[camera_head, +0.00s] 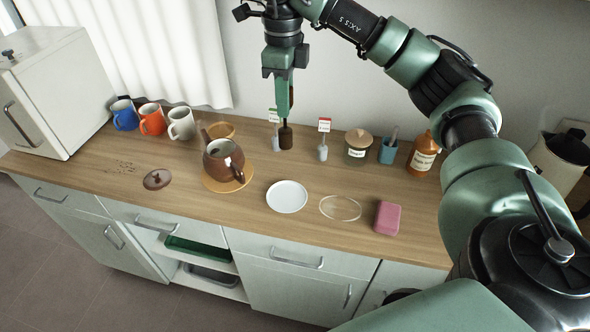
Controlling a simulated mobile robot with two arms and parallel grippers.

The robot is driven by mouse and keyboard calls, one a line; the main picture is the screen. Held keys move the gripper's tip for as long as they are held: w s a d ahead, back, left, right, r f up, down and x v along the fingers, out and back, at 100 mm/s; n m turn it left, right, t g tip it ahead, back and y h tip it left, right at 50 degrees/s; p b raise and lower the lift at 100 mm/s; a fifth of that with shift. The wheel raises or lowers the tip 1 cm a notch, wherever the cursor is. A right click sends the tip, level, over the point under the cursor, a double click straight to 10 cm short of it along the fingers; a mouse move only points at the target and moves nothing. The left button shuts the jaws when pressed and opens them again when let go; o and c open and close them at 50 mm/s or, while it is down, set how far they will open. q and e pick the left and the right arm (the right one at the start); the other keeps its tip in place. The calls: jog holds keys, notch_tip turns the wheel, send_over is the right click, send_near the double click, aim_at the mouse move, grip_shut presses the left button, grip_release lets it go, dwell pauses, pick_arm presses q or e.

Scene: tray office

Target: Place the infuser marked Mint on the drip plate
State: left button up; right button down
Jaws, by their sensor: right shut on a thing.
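A second grey infuser (322,152) with a red-and-white tag stands to the right, apart from the gripper. The tag lettering is too small to read, so I cannot tell which says Mint. A white round plate (287,197), seemingly the drip plate, lies empty in front. My left gripper is out of view.
A brown teapot (223,160) sits on a round wooden mat (214,185), left of the plate; its lid (157,179) lies apart. A clear disc (340,208) and pink block (387,218) are right of the plate. A jar (357,149) and teal cup (388,151) stand behind.

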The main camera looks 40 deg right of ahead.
aim_at(283, 129)
notch_tip(283, 129, down, 7)
jog(key=shift+w+a+f, duration=0.15)
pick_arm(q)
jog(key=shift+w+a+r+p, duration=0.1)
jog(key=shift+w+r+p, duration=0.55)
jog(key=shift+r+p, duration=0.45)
pick_arm(e)
notch_tip(283, 129, down, 12)
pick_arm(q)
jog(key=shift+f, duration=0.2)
pick_arm(e)
jog(key=c, duration=1.5)
grip_release()
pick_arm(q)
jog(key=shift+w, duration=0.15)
pick_arm(e)
jog(key=shift+o, duration=0.2)
